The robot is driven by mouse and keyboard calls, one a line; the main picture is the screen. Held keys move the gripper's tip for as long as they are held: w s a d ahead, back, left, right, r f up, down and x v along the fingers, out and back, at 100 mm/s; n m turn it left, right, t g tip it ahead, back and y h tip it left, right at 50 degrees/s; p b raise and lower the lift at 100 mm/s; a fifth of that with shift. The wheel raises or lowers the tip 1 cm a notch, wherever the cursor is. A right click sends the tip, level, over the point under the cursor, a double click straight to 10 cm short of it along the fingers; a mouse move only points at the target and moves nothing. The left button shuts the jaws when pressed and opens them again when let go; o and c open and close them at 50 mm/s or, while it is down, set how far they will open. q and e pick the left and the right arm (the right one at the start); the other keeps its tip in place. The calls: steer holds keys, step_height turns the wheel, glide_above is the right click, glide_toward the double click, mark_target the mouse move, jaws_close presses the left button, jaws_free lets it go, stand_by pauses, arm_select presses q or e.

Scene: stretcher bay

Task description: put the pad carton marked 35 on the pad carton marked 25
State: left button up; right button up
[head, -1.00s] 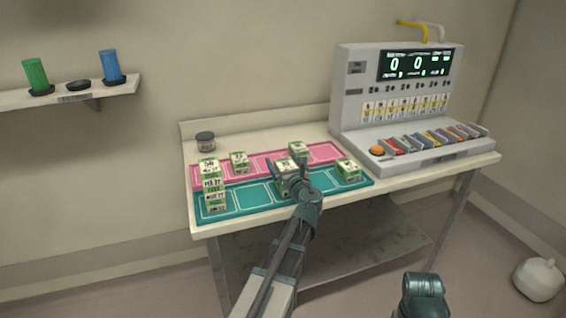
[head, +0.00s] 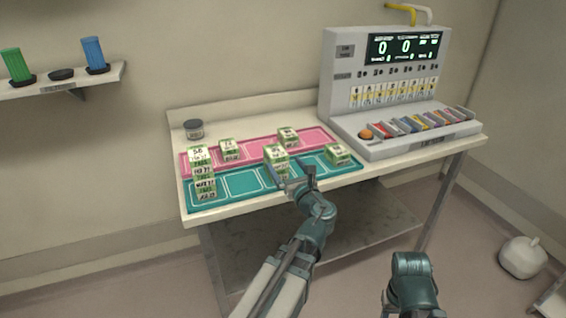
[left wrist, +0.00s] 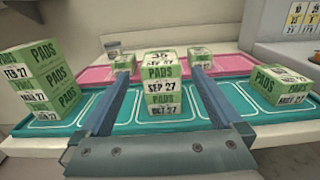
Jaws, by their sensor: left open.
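Two green-and-white pad cartons stand stacked on the teal mat (head: 240,183). The upper carton (head: 276,151) has a top mark that looks like 35; in the left wrist view it (left wrist: 160,74) reads SEP 27. The lower carton (left wrist: 165,105) reads OCT 27; its top mark is covered, so I cannot tell if it is 25. The upper one sits about squarely on it. My left gripper (head: 287,168) is open on the near side of this stack. In the left wrist view its fingers (left wrist: 160,84) stand apart, left and right of the upper carton, with gaps.
A tall carton stack (head: 204,185) stands at the teal mat's left end, a single carton (head: 337,153) at its right. Two cartons (head: 231,150) (head: 288,137) sit on the pink mat (head: 259,142) behind. A jar (head: 193,129) and a console (head: 385,85) stand farther back.

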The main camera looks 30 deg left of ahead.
arm_select(q)
steer(key=s+d+f+n+g+h, duration=0.4)
steer(key=d+f+n, duration=0.3)
steer(key=f+n, duration=0.1)
steer(key=s+d+f+n+g+h, duration=0.3)
steer(key=s+d+f+n, duration=0.2)
steer(key=d+f+n, duration=0.3)
steer(key=s+d+f+n+g+h, duration=0.2)
steer(key=s+d+f+n, duration=0.1)
steer(key=s+d, duration=0.2)
steer(key=s+d+f+n+g+h, duration=0.2)
steer(key=s+d, duration=0.3)
steer(key=d, duration=0.3)
steer(key=shift+s+f+n+g+h, duration=0.4)
steer(key=shift+n+h, duration=0.2)
steer(key=shift+h, duration=0.2)
steer(key=shift+w, duration=0.1)
step_height(320, 180, up, 10)
steer(key=p, duration=1)
steer(key=shift+f, duration=0.1)
